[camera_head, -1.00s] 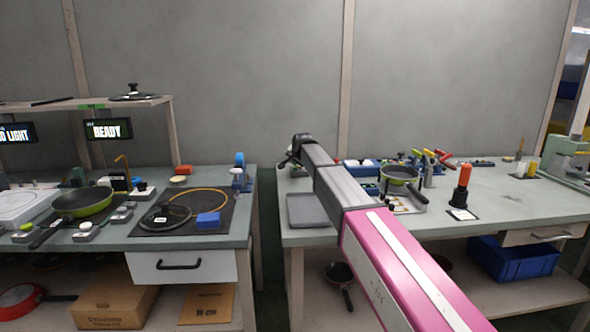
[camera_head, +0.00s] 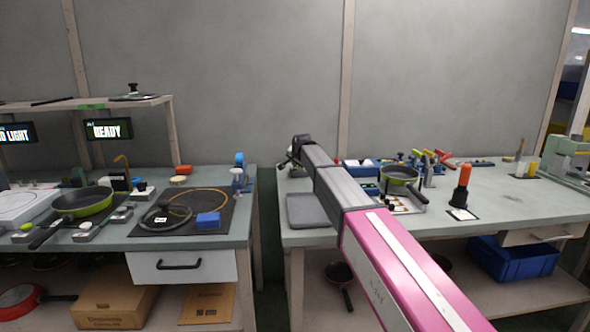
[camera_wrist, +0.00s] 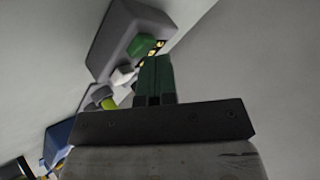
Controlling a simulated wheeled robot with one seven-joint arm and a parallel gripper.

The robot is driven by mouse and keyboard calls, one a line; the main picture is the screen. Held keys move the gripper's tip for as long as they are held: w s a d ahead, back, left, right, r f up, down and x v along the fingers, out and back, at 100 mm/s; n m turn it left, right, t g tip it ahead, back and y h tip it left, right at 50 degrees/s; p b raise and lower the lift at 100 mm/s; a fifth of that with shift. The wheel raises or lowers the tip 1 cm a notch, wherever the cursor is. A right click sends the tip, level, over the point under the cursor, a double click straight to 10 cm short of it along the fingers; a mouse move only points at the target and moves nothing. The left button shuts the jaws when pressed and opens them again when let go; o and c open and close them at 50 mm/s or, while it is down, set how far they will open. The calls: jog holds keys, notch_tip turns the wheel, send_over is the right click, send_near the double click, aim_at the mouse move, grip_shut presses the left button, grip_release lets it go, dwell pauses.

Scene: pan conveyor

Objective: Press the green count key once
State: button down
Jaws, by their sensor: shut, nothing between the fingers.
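In the wrist view, a dark grey box (camera_wrist: 107,45) carries a green key (camera_wrist: 140,46), with small yellow-and-black marks beside it. My gripper (camera_wrist: 156,62) is shut and empty, its dark green fingertips close to the green key. I cannot tell whether they touch it. I cannot pick out the key there.
The right bench (camera_head: 460,226) holds a grey tray (camera_head: 308,210), a green pan (camera_head: 400,174), colored-handled tools and an orange-topped black post (camera_head: 461,186). The left bench is crowded.

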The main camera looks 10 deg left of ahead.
jog(key=shift+r, duration=0.75)
jog(key=shift+r, duration=2.5)
